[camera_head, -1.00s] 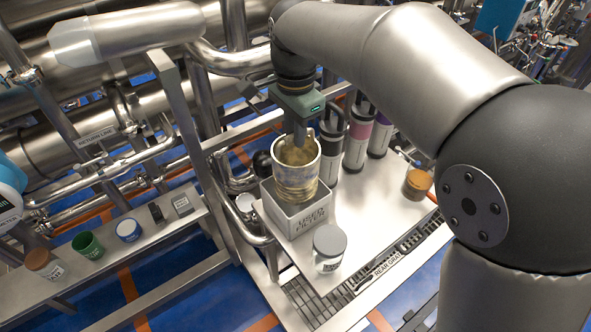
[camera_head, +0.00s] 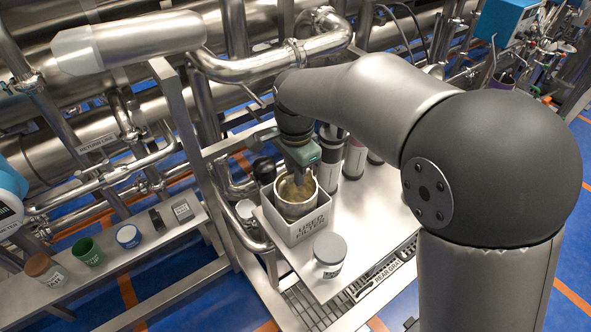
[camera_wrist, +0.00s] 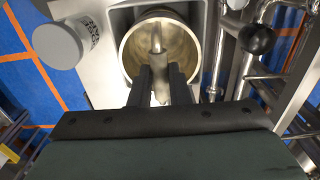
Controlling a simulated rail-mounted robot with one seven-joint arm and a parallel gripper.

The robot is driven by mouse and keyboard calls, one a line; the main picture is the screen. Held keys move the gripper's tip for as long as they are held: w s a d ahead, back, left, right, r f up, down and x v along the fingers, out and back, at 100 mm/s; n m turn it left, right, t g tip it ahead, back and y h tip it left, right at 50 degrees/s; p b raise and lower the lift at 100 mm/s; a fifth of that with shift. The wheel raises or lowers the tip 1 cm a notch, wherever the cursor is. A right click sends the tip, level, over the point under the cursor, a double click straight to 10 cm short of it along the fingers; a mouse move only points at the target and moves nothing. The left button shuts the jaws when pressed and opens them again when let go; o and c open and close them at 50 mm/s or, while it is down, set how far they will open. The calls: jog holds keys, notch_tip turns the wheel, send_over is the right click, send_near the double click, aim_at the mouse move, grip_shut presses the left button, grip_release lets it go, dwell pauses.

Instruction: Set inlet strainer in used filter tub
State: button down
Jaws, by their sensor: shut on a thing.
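The inlet strainer (camera_head: 296,208) is a pale, round, open-topped cylinder with a gold-brown inside. It is upright inside the used filter tub (camera_head: 312,228), a square grey-white box with lettering on its front. The strainer's upper part shows above the tub's rim; its lower part is hidden, so I cannot tell whether it touches the tub floor. My gripper (camera_head: 298,178) points down into the strainer's mouth. In the wrist view, my gripper (camera_wrist: 161,72) is shut on an upright metal bar in the middle of the strainer (camera_wrist: 133,52).
A lidded grey-white jar (camera_head: 328,254) stands in front of the tub, near a rear grate. Several dark-topped bottles (camera_head: 354,158) stand behind to the right. A side shelf at left holds small containers.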

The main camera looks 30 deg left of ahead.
jog(key=shift+f, duration=0.15)
jog(key=c, duration=1.4)
grip_release()
jog(key=shift+o, duration=0.2)
notch_tip(320, 180, up, 12)
jog(key=shift+r, duration=0.2)
